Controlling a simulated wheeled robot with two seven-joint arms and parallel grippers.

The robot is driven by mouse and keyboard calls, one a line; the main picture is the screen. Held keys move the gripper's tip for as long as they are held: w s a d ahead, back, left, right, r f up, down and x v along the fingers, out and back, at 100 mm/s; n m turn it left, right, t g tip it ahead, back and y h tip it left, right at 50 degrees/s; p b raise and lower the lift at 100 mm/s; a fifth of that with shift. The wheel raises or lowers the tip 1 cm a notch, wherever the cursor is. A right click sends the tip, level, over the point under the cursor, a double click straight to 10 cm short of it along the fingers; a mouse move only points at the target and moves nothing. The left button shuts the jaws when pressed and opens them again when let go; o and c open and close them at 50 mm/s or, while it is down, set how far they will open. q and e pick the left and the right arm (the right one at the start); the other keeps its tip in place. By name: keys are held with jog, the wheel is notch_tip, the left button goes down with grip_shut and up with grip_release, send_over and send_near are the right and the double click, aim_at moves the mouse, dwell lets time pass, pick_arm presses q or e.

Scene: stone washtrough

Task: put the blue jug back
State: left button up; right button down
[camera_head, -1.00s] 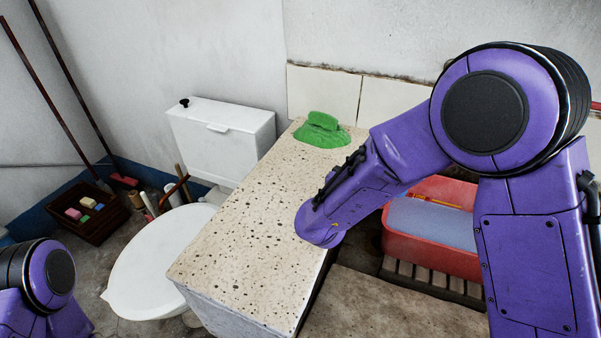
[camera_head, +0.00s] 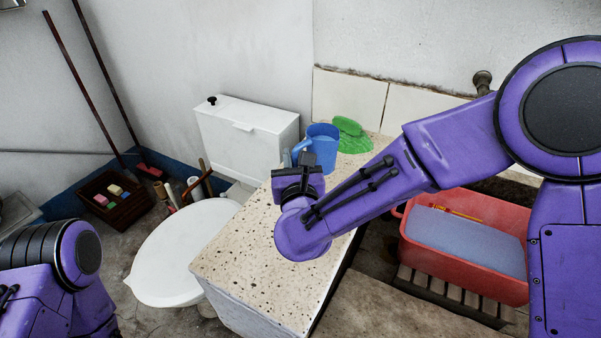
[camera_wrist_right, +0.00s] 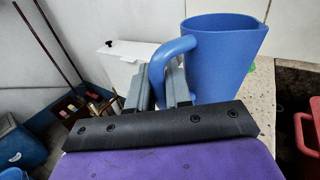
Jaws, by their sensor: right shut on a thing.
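I cannot tell whether the jug's base touches the ledge. Of my left arm only purple links show at the lower left; its gripper is out of view.
A white toilet (camera_head: 180,250) and cistern (camera_head: 245,140) stand left of the ledge. A red basin (camera_head: 465,270) of bluish water sits on slats at the right. A dark crate (camera_head: 118,205) with coloured blocks is on the floor at left. The tiled wall (camera_head: 350,95) closes off the back.

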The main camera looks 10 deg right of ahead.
jog(key=w+f, duration=0.1)
jog(key=f, duration=0.1)
jog(key=w+f, duration=0.2)
jog(key=w+d+f, duration=0.1)
jog(key=w+f, duration=0.1)
notch_tip(320, 180, down, 3)
jog(key=shift+w+f, duration=0.1)
jog(key=c, duration=1.1)
grip_release()
jog(key=shift+f, duration=0.1)
jog(key=shift+o, duration=0.2)
jog(key=shift+s, duration=0.2)
jog(key=s, duration=0.3)
jog(key=s+a+b, duration=0.1)
jog(key=s, duration=0.7)
jog(key=shift+a, duration=0.2)
jog(key=shift+s+r+b, duration=0.2)
jog(key=shift+s+b, duration=0.1)
jog(key=shift+s, duration=0.05)
